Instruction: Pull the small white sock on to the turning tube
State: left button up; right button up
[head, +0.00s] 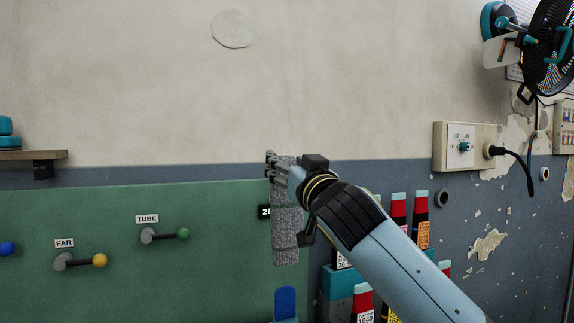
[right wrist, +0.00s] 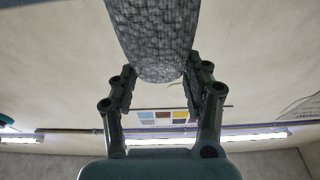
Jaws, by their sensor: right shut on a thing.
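A grey, speckled knitted sock (head: 286,235) hangs down from my right gripper (head: 275,162) in the head view, in front of the right end of the green panel. It looks grey rather than white. The gripper is shut on its upper part. In the right wrist view the knitted cloth (right wrist: 155,35) lies between the two fingers and runs out of the top of the picture. A lever with a green knob (head: 183,234) sits under a TUBE label (head: 147,218). I cannot make out the turning tube itself. My left gripper is not in view.
The green panel (head: 110,285) also carries a FAR lever with a yellow knob (head: 100,260). Red and black labelled items (head: 398,209) stand behind my right forearm. A socket box (head: 466,146) and fan (head: 550,45) are on the right. Space left of the sock is free.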

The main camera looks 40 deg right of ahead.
aim_at(287, 228)
notch_tip(287, 228, down, 11)
jog(key=b, duration=1)
pick_arm(q)
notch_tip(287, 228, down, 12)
jog(key=b, duration=0.1)
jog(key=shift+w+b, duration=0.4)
pick_arm(e)
jog(key=shift+f, duration=0.7)
jog(key=shift+f, duration=0.1)
jog(key=o, duration=1.4)
jog(key=shift+c, duration=0.5)
